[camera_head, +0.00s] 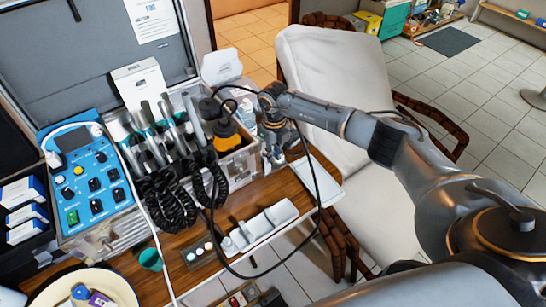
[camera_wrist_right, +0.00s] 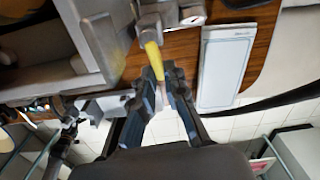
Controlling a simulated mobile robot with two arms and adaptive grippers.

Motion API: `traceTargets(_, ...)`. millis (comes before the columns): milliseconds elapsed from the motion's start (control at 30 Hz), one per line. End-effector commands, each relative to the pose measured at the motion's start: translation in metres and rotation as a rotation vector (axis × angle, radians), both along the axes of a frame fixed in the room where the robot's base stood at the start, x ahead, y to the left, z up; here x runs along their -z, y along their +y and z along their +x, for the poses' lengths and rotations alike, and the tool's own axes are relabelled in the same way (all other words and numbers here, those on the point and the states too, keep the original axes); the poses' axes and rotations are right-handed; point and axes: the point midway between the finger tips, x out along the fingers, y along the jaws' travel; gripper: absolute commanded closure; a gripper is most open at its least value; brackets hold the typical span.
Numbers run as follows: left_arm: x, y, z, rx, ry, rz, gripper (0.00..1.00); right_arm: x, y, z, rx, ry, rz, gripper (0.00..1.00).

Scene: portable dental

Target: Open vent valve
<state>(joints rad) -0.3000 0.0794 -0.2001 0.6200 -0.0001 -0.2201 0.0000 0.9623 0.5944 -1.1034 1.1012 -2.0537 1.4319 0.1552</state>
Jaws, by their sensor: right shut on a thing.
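My right gripper (camera_head: 277,150) reaches to the right side of the grey dental case, next to its metal fittings. In the right wrist view my gripper (camera_wrist_right: 161,70) has its fingertips close together at a yellow lever (camera_wrist_right: 153,55), shut on it. The lever hangs from a grey metal valve fitting (camera_wrist_right: 178,15), which I take to be the vent valve. The lever is hidden in the head view by the gripper and arm. Whether the valve is open cannot be told. My left gripper is not in view.
A blue control panel (camera_head: 88,178) and several handpieces with coiled black hoses (camera_head: 180,192) fill the case. A black cable (camera_head: 316,205) loops near my right arm. A white tray (camera_head: 262,224) lies on the wooden table (camera_head: 232,202). A white chair (camera_head: 325,70) stands behind.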

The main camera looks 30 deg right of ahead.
Motion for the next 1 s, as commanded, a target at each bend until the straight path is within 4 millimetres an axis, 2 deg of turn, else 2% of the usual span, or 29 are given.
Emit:
traceTargets(33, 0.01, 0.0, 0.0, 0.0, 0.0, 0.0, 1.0, 0.003, -0.003, 0.002, -0.031, -0.005, -0.002, 1.0)
traceTargets(500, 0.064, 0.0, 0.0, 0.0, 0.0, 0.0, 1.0, 0.004, -0.017, 0.011, -0.464, -0.006, -0.002, 1.0)
traceTargets(1000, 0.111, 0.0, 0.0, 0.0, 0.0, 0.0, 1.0, 0.002, -0.027, 0.026, -0.931, -0.006, -0.001, 1.0)
